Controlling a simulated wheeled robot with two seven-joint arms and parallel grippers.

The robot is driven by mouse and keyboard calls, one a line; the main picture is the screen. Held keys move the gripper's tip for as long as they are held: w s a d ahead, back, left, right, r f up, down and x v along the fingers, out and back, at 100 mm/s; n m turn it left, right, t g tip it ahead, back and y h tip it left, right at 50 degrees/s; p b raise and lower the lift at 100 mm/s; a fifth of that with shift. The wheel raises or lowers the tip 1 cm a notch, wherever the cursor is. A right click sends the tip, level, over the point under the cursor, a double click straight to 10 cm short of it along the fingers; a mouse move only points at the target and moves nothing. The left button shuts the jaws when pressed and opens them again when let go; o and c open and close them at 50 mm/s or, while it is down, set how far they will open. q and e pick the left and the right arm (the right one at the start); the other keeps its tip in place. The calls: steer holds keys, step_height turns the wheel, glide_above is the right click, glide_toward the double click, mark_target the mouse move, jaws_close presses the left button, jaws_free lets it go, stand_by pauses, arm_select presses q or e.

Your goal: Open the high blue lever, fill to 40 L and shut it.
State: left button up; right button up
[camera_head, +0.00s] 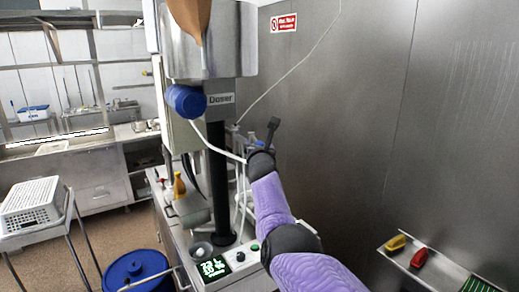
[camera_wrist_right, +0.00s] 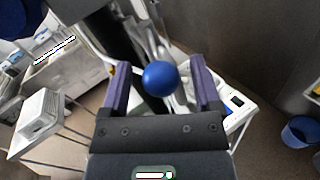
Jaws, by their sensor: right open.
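A round blue knob (camera_wrist_right: 160,78), which looks like the end of the blue lever, sits between the two purple fingers of my right gripper (camera_wrist_right: 160,64) in the wrist view. The fingers are apart, with a gap on each side of the knob. In the head view the right gripper (camera_head: 266,140) is beside the dosing machine's pale pipes, and a bit of blue shows by it. A panel display (camera_head: 213,267) shows green digits too small to read surely. My left gripper is in neither view.
The machine has a steel tank (camera_head: 212,40), a blue cylinder (camera_head: 186,101) and a black column (camera_head: 219,190). A blue drum (camera_head: 137,268) stands at lower left, near a white basket (camera_head: 30,205). A steel wall (camera_head: 350,110) lies behind; a shelf (camera_head: 430,266) is at right.

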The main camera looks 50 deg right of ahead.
steer(key=p+v, duration=0.6)
steer(key=v, duration=0.3)
steer(key=shift+s+a+p, duration=0.25)
steer(key=shift+s+p, duration=0.05)
steer(key=shift+p, duration=0.1)
stand_by(6.7)
